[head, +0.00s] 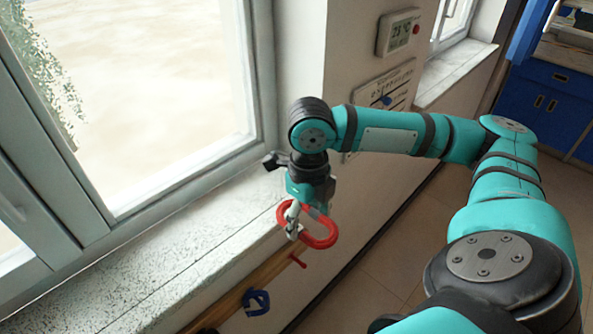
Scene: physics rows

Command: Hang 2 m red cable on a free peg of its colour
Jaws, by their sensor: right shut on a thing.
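My right gripper (294,221) points down and is shut on the red cable (321,242), a coiled ring. It holds the cable beside the window sill, above the wooden peg rail (268,274). A red peg (297,262) sticks out from the rail just below the coil and looks bare. I cannot tell whether the coil touches the peg. A blue coiled cable (257,303) hangs at the rail further left and lower. My left gripper is not in view.
The speckled window sill (190,250) runs along the wall beside the rail. A thermostat (398,33) and a white sign (385,92) are on the wall behind my arm. Blue cabinets (548,104) stand at the far right. The tiled floor (400,235) looks clear.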

